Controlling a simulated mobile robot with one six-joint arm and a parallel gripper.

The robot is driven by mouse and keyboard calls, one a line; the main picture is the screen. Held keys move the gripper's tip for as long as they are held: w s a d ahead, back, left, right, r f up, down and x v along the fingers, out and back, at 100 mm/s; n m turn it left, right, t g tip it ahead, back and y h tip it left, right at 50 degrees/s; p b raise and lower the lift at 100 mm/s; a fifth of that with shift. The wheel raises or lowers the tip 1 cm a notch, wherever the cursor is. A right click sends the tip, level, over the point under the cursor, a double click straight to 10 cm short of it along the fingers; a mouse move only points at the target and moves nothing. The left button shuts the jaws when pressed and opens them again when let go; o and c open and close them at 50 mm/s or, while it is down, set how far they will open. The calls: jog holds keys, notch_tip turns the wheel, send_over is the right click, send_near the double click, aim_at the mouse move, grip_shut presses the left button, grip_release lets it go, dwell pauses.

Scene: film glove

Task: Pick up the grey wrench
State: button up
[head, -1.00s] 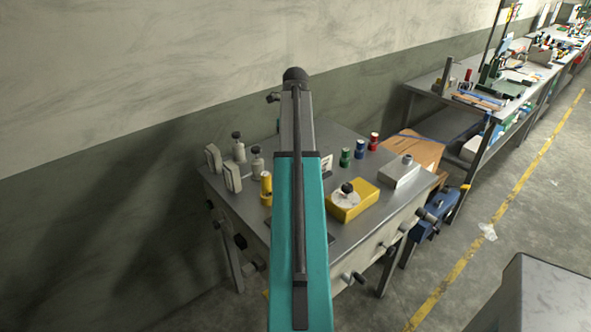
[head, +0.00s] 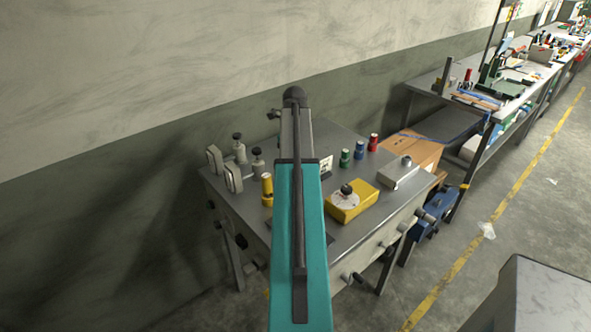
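I cannot make out a grey wrench in the head view. My teal arm reaches forward over a grey metal table (head: 340,233) and hides a strip of its top. The fingers of my gripper do not show, so whether it is open or shut is not visible.
On the table are a yellow box with a round dial (head: 352,202), a grey box (head: 398,173), a yellow cylinder (head: 267,190) and small green, blue and red spools. A cardboard box (head: 414,150) is behind it. Long cluttered workbenches (head: 482,105) stand at the right; the floor beside them is mostly clear.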

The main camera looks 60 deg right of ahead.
jog(key=shift+f, duration=0.3)
dwell(0.4)
grip_shut()
jog(key=shift+r, duration=0.15)
jog(key=shift+r+b, duration=1.4)
jog(key=shift+r, duration=3.5)
